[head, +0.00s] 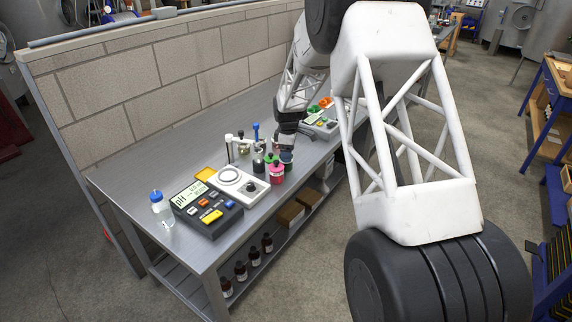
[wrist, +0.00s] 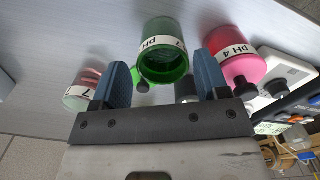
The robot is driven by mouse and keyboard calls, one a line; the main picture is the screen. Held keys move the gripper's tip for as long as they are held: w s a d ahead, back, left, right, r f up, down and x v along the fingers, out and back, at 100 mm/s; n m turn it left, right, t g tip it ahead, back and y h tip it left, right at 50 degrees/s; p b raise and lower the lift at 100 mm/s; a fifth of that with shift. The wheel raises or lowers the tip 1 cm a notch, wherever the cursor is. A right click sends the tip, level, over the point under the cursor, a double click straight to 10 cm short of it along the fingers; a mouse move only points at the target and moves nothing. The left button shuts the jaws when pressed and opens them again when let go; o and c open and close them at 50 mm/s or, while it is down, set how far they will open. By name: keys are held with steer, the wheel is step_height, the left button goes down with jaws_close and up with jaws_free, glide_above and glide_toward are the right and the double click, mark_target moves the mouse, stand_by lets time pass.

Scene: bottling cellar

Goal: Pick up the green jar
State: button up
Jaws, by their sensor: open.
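The green jar (head: 287,167) stands on the bench beneath my gripper (head: 286,140) in the head view, small and partly covered. In the wrist view the green jar (wrist: 166,35) is large, with a white pH label and its round green end facing the camera. It lies between the two blue fingers of my gripper (wrist: 162,68). The fingers are apart, one on each side of the jar. I cannot tell whether either touches it.
A pink jar labelled pH 4 (wrist: 232,48) is close beside the right finger. A pale pink jar (wrist: 84,84) is near the left finger. A white stirrer plate (head: 229,180), a pH meter (head: 205,210) and a blue-capped bottle (head: 161,209) stand on the bench (head: 140,172).

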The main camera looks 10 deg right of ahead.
steer(key=shift+s+f, duration=0.1)
steer(key=shift+f, duration=2.05)
steer(key=c, duration=0.8)
steer(key=shift+r, duration=0.1)
steer(key=shift+r, duration=4.95)
